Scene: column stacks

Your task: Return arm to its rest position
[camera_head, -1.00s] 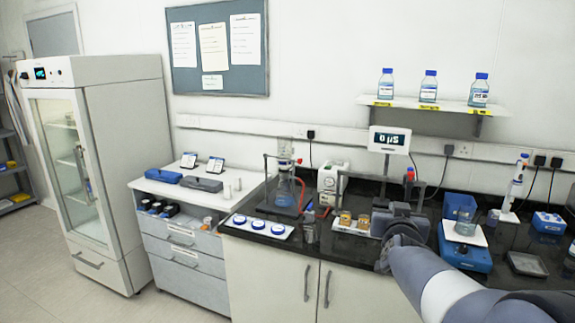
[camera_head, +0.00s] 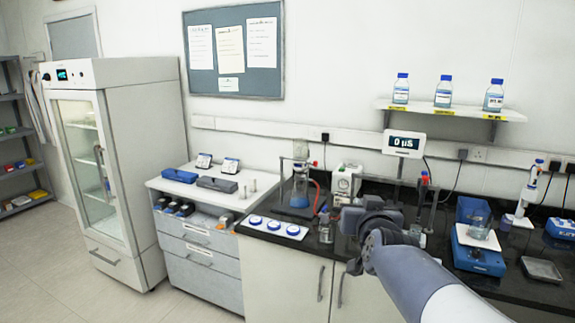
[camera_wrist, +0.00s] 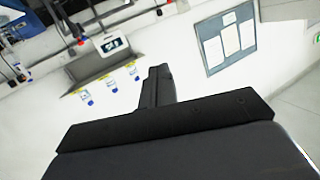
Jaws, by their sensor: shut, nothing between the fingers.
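My arm reaches in from the lower right of the head view, over the black bench. My gripper (camera_head: 362,208) is at its end, above the bench near the middle, and hides part of the items behind it. In the wrist view my gripper (camera_wrist: 156,84) shows as dark fingers closed together with nothing between them. That view is tilted and looks toward the wall, the notice board (camera_wrist: 229,38) and the shelf bottles.
The bench (camera_head: 300,243) holds a stand with a blue flask (camera_head: 299,194), a white device (camera_head: 345,180), a meter display (camera_head: 404,143) and a blue balance (camera_head: 478,258). A wall shelf (camera_head: 450,109) carries three bottles. A glass-door cabinet (camera_head: 85,170) stands left. Floor at lower left is clear.

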